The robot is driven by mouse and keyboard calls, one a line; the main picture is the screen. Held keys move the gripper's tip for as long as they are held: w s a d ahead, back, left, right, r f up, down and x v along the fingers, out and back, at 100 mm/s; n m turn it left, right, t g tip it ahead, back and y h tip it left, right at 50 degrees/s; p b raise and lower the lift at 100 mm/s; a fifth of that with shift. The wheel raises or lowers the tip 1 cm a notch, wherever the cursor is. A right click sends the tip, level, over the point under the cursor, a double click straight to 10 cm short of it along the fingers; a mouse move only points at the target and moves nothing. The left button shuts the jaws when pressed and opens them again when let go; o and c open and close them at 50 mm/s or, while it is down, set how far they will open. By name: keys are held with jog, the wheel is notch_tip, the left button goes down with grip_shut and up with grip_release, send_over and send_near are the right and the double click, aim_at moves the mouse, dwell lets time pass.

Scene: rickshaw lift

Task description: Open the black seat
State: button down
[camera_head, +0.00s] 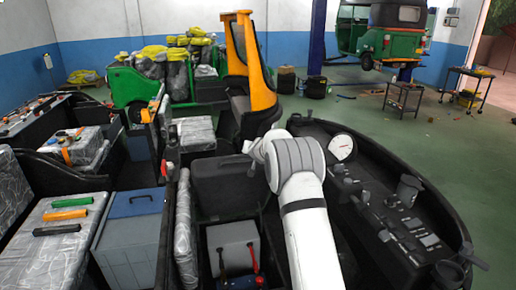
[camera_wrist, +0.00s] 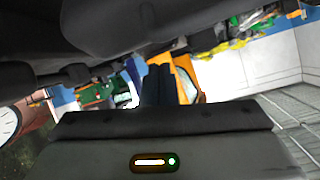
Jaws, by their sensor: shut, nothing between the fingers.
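A dark grey-black panel, which looks like the black seat (camera_head: 222,180), stands tilted up behind an open compartment in the head view. A grey battery-like box (camera_head: 232,247) with red and black clamps shows below it. In the wrist view a large dark padded shape (camera_wrist: 150,25) fills the top; I cannot tell if it is the same seat. My gripper (camera_wrist: 169,72) shows in the wrist view with its dark fingers together and empty. In the head view my white arm hides the fingers, and its end is close to the right side of the panel. Contact cannot be told.
A black dashboard tray with a white gauge (camera_head: 341,148) lies to the right. A blue-lidded grey box (camera_head: 130,235) and a silver-wrapped seat (camera_head: 45,245) with coloured grips are at left. An orange rickshaw front (camera_head: 262,75) stands behind. Green floor is open at far right.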

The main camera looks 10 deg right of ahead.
jog(key=shift+s+a+f+b, duration=0.25)
jog(key=shift+s+f+b, duration=0.1)
jog(key=shift+s+f, duration=0.15)
jog(key=shift+s+a+f+b, duration=0.25)
jog(key=shift+s+f+b, duration=0.1)
jog(key=shift+b, duration=0.2)
jog(key=shift+s, duration=0.1)
jog(key=s+f+b, duration=0.4)
jog(key=s+b, duration=0.3)
jog(key=b, duration=0.3)
jog(key=shift+r, duration=0.1)
